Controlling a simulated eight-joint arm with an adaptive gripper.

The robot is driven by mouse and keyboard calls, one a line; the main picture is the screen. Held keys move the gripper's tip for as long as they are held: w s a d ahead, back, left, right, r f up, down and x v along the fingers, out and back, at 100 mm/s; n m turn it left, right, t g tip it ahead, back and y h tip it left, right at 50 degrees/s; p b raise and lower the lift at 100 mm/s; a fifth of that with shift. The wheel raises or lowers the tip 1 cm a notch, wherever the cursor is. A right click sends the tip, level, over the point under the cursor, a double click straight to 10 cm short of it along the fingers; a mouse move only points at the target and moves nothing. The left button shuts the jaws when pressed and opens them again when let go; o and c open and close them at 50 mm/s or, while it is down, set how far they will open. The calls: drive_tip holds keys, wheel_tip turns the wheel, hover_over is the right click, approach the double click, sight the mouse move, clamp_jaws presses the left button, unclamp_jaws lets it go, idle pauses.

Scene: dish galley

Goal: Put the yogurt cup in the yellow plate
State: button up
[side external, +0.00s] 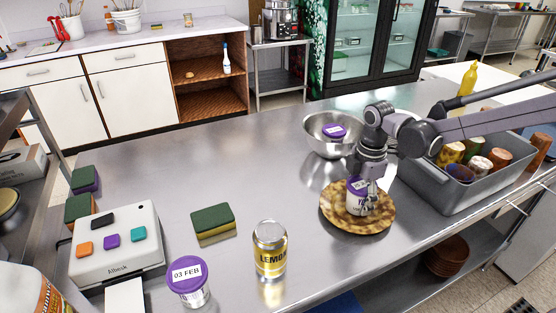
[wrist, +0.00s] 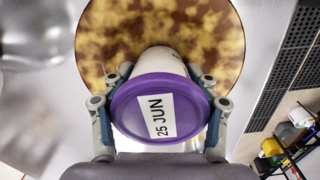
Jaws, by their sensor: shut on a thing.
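My gripper (side external: 366,180) is shut on a white yogurt cup (side external: 356,204) with a purple lid. In the wrist view the lid (wrist: 130,112) reads "25 JUN", with a finger on each side of the cup. The cup is upright over the mottled yellow-brown plate (side external: 333,216), which also shows behind it in the wrist view (wrist: 105,40). In the side view the cup's base appears at or very near the plate's surface; I cannot tell whether it touches.
Another purple-lidded cup (side external: 188,283), marked "03 FEB", stands at the front beside a lemon can (side external: 269,250). A steel bowl (side external: 317,146) holds a purple-lidded item. A grey bin (side external: 456,195) of jars stands right of the plate.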

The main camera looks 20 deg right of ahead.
drive_tip(key=shift+f, duration=0.1)
drive_tip(key=o, duration=1.3)
drive_tip(key=shift+o, duration=0.2)
